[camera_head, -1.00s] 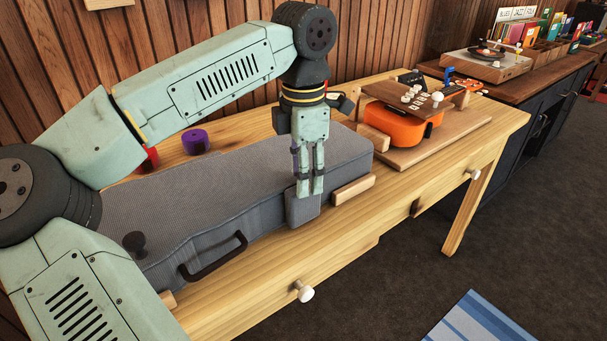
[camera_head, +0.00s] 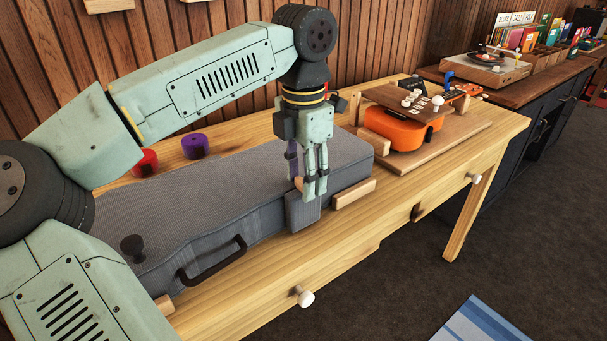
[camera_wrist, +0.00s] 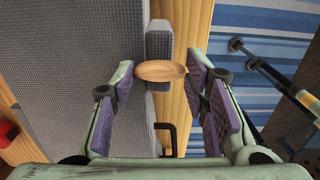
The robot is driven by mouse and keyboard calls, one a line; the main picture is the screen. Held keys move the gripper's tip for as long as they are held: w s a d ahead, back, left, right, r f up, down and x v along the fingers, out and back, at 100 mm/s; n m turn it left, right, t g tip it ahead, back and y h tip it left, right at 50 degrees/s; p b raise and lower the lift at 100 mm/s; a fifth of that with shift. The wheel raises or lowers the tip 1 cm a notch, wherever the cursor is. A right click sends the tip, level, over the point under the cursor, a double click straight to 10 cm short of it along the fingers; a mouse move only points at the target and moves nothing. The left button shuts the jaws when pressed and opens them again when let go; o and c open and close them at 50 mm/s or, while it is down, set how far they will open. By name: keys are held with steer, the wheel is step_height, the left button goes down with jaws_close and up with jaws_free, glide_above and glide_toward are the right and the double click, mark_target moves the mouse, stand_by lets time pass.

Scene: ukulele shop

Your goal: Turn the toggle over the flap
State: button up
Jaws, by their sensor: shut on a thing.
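The grey case (camera_head: 225,185) lies on the wooden table, with a grey flap (camera_head: 303,213) at its front side near the right end. The flap also shows in the wrist view (camera_wrist: 158,42). The toggle (camera_wrist: 161,70) is a pale wooden oval, lying left to right across the flap in the wrist view. My gripper (camera_head: 311,191) points down over the case's front edge. Its purple-padded fingers are closed on the toggle's two ends. In the head view the fingers hide most of the toggle; a small wooden part (camera_head: 298,183) shows beside them.
A dark handle (camera_head: 212,262) sticks out from the case front, left of the flap. A wooden block (camera_head: 354,193) sits right of the flap. An orange ukulele body (camera_head: 400,130) is on a board at the right. Purple (camera_head: 194,146) and red (camera_head: 145,163) rolls lie behind.

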steer(key=o, duration=1.2)
steer(key=shift+c, duration=0.2)
step_height(320, 180, up, 12)
steer(key=shift+s, duration=0.1)
